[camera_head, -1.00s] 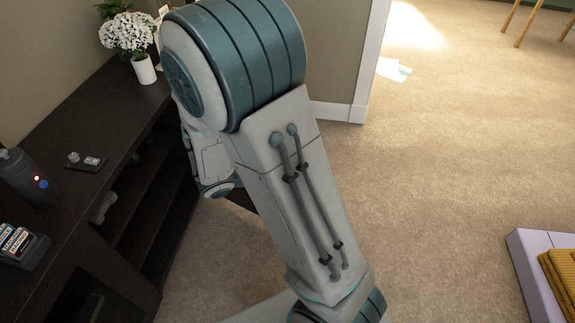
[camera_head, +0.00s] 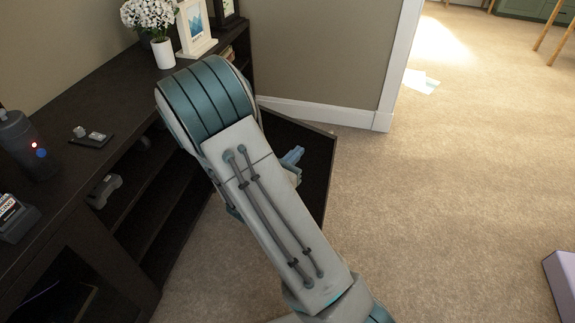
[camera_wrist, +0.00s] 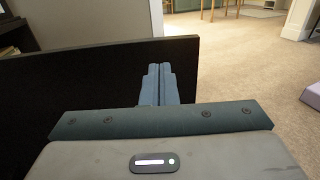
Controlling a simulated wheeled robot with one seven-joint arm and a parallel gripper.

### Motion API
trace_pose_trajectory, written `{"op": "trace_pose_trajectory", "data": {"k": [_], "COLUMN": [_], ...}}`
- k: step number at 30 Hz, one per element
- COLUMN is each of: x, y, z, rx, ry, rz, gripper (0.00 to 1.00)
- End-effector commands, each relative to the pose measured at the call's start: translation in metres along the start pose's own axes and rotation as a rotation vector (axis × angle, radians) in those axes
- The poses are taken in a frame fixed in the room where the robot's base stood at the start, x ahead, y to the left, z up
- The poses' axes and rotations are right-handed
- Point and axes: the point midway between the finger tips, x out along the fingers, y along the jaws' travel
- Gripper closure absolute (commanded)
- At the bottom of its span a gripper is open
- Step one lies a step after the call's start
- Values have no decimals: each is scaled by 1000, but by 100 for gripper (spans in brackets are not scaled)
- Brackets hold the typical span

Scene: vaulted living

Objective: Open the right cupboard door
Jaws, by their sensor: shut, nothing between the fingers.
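The right cupboard door (camera_head: 316,165) is a dark panel standing open, swung out from the far end of the dark cupboard (camera_head: 95,90). Its top edge and part of its face show beyond my arm; the rest is hidden. In the wrist view the door (camera_wrist: 75,90) fills the left and middle as an upright black panel. My gripper (camera_head: 295,155) is shut and empty beside the door's face. In the wrist view the blue-grey fingers of my gripper (camera_wrist: 159,84) are together in front of the panel, near its right edge. I cannot tell whether they touch it.
On the cupboard top stand a flower pot (camera_head: 163,52), a picture frame (camera_head: 194,25) and a dark bottle (camera_head: 22,145). Open shelves (camera_head: 160,205) lie below. A wall end (camera_head: 383,115) stands behind the door. Carpet to the right is clear up to a lilac box (camera_head: 562,280).

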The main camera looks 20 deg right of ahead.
Motion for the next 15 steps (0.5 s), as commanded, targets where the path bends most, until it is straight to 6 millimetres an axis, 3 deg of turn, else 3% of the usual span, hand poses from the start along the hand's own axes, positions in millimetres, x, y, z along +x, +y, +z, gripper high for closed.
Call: {"op": "trace_pose_trajectory", "data": {"k": [6,15], "x": [45,73], "y": [-1,0], "z": [-2,0], "rx": [3,2], "ry": [-1,1], "rz": [-4,-1], "gripper": [100,100]}}
